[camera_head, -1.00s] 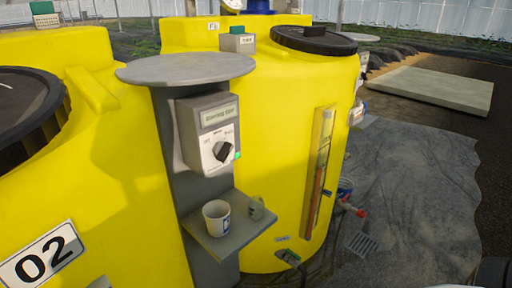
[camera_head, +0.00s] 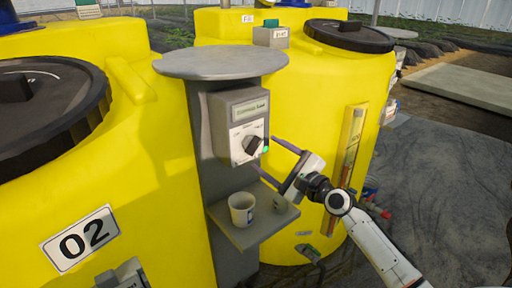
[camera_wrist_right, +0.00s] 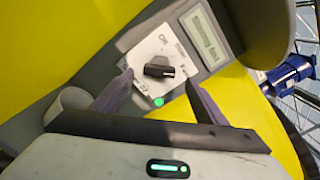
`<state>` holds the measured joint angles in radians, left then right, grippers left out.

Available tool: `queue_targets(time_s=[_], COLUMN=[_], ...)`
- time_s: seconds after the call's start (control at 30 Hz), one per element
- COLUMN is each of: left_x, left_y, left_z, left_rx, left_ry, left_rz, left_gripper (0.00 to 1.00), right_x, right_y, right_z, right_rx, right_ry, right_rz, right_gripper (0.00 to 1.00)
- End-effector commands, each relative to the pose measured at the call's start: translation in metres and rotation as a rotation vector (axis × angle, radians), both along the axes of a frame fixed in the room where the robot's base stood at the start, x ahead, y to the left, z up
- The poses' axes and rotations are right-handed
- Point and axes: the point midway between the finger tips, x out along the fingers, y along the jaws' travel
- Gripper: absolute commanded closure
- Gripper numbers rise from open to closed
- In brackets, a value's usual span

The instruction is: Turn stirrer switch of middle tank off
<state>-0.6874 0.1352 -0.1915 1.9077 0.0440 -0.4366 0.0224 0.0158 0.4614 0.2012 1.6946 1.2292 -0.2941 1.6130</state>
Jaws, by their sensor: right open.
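A grey switch box (camera_head: 238,125) with a small display is fixed to a grey post between two yellow tanks. Its black rotary knob (camera_head: 253,145) sits on a white dial plate, with a small green light beside it. My right gripper (camera_head: 262,151) is open in front of the dial. Its fingers point at the box, one either side of the knob, apparently not gripping it. My left gripper is not in view.
A round grey plate (camera_head: 221,62) tops the post. A shelf (camera_head: 250,232) below the box holds a white cup (camera_head: 242,209) and a greenish object, close under my gripper. The tank marked 02 (camera_head: 150,180) stands left, another yellow tank (camera_head: 310,95) right.

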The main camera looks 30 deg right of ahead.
Motion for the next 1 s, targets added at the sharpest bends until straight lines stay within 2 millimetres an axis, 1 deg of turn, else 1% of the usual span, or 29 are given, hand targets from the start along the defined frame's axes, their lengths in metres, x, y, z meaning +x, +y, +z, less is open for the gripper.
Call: queue_targets(time_s=[0.03,0.1,0.2,0.3,0.5,0.77,1.0], left_x=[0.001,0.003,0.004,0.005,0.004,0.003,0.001], left_y=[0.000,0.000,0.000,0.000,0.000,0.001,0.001], left_z=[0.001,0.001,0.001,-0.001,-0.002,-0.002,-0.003], left_rx=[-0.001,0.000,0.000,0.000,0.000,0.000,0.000], left_ry=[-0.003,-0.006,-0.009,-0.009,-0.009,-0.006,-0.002], left_rz=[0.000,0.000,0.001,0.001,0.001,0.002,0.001], left_gripper=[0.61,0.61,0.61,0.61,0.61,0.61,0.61], right_x=[0.011,0.023,0.039,0.051,0.062,0.062,0.062], right_y=[0.001,0.002,0.003,0.004,0.005,0.005,0.006], right_z=[0.002,0.000,0.000,0.000,-0.001,-0.001,-0.001], right_rx=[-0.001,-0.002,-0.004,-0.004,-0.004,-0.004,-0.004], right_ry=[-0.002,-0.001,0.000,0.000,0.002,0.002,0.002], right_rz=[-0.001,0.001,0.000,0.000,0.001,0.001,0.001], right_gripper=[0.34,0.34,0.34,0.34,0.34,0.34,0.74])
